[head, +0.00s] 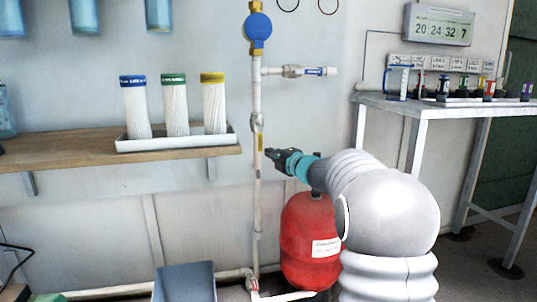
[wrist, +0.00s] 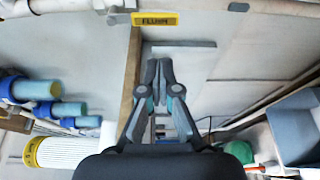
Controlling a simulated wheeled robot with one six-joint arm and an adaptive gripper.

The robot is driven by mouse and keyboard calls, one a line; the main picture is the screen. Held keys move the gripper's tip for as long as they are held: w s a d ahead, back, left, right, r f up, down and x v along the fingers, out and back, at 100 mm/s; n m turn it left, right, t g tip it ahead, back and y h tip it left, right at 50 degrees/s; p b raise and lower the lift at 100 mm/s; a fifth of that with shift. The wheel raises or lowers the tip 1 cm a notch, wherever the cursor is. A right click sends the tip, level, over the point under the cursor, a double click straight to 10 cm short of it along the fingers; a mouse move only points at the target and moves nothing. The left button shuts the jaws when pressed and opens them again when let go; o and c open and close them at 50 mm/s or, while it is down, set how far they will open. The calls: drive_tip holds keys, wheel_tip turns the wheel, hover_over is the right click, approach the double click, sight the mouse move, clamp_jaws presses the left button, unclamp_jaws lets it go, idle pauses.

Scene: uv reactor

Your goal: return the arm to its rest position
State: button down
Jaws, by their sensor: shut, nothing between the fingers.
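My arm reaches up from the lower right of the head view, and my gripper (head: 270,154) points left, in front of the wall beside the vertical white pipe (head: 257,190). In the wrist view my gripper (wrist: 157,95) has its two fingers together, with nothing between them. The fingertips look close to the pipe in the head view, but I cannot tell the exact gap.
A wooden shelf (head: 60,147) with a white tray (head: 180,143) holding three white filter cartridges is at the left. A red tank (head: 305,240) stands below my gripper. A white table (head: 420,108) with small bottles is at the right. A blue-grey bin (head: 185,283) is low in front.

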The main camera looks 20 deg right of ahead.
drive_tip(key=shift+s+d, duration=0.2)
drive_tip(key=shift+d, duration=0.1)
